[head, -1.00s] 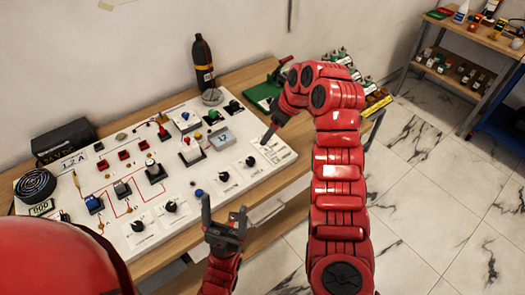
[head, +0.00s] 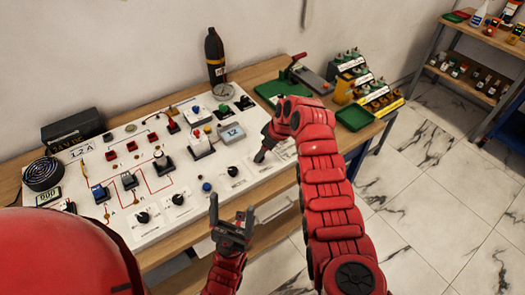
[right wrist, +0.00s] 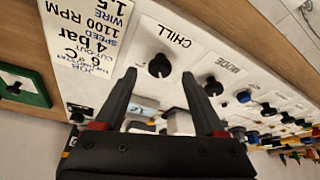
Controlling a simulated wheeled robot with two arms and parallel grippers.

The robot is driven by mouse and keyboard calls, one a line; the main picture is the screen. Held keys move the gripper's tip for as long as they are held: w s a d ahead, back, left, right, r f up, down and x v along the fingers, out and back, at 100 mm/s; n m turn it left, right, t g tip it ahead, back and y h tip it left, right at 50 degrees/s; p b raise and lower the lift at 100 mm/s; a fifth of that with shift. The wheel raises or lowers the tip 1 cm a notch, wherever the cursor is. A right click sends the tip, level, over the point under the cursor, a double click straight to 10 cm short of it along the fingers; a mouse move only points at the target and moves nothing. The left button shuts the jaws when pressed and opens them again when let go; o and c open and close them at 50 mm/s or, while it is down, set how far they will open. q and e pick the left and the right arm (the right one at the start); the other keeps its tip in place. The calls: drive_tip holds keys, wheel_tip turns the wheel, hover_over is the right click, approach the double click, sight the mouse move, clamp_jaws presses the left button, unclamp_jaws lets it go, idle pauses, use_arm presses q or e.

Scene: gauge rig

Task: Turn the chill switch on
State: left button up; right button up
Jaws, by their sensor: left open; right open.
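The chill switch (right wrist: 160,66) is a round black knob on a white plate labelled CHILL, seen in the right wrist view. It lies between the fingertips of my open right gripper (right wrist: 159,75), with a gap on both sides. I cannot tell how far above the panel the fingertips are. In the head view my right gripper (head: 265,151) points down at the right end of the white panel (head: 190,222) and largely covers the chill switch. My left gripper (head: 231,204) is open and empty, in front of the panel's near edge.
The MODE knob (right wrist: 212,86) sits beside the chill plate. A printed card (right wrist: 85,45) lies on its other side. Several more knobs, switches and a small display (head: 232,132) fill the panel. A green tray (head: 354,117) and bottle racks stand at the bench's far right.

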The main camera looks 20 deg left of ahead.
drive_tip(key=shift+x, duration=1.05)
drive_tip(key=shift+c, duration=0.2)
clamp_jaws()
